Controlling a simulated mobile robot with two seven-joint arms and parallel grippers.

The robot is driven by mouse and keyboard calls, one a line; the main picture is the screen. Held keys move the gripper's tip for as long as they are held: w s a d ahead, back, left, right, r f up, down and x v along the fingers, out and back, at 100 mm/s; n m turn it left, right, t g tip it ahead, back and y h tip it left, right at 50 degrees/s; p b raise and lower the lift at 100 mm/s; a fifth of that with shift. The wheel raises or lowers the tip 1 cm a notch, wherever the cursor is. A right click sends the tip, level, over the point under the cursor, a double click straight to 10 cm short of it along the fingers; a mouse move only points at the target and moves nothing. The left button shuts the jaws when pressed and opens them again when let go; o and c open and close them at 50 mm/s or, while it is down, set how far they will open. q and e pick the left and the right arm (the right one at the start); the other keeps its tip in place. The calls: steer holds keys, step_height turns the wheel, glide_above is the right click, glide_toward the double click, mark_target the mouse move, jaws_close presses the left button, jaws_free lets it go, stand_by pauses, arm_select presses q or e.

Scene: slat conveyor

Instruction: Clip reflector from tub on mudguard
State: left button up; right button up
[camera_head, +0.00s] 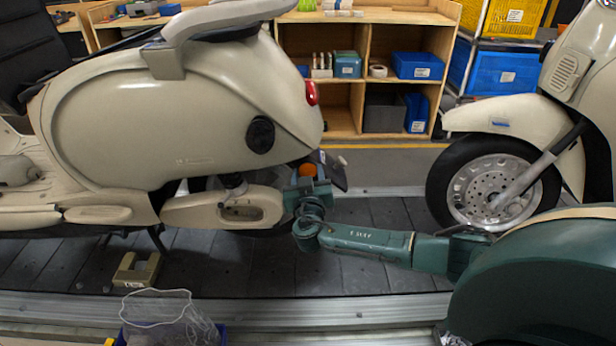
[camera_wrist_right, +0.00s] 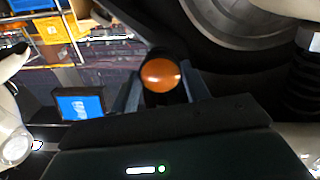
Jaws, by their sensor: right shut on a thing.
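The round orange reflector (camera_head: 307,170) is held in my right gripper (camera_head: 306,184), at the rear of the cream scooter (camera_head: 190,110). In the right wrist view the reflector (camera_wrist_right: 160,76) sits between the two fingers of my right gripper (camera_wrist_right: 160,92), which is shut on it. The dark mudguard (camera_head: 334,172) hangs below the scooter's tail, just right of the reflector; I cannot tell whether they touch. A blue tub (camera_head: 219,335) with a clear bag rising from it is cut off at the bottom edge. My left gripper is out of view.
A second scooter's front wheel (camera_head: 492,190) stands at right. The slat conveyor (camera_head: 375,212) is bare between the scooters. A beige block (camera_head: 137,270) lies on the slats at left. Wooden shelves (camera_head: 365,20) with bins stand behind.

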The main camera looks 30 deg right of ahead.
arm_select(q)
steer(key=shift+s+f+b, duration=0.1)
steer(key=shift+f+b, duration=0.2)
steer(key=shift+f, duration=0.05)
arm_select(e)
steer(key=shift+w, duration=0.15)
stand_by(0.4)
steer(key=shift+d, duration=0.1)
steer(key=o, duration=1)
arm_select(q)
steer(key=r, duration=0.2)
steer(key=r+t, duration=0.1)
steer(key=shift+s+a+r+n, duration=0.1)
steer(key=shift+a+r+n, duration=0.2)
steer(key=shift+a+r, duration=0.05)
arm_select(e)
steer(key=v, duration=1.3)
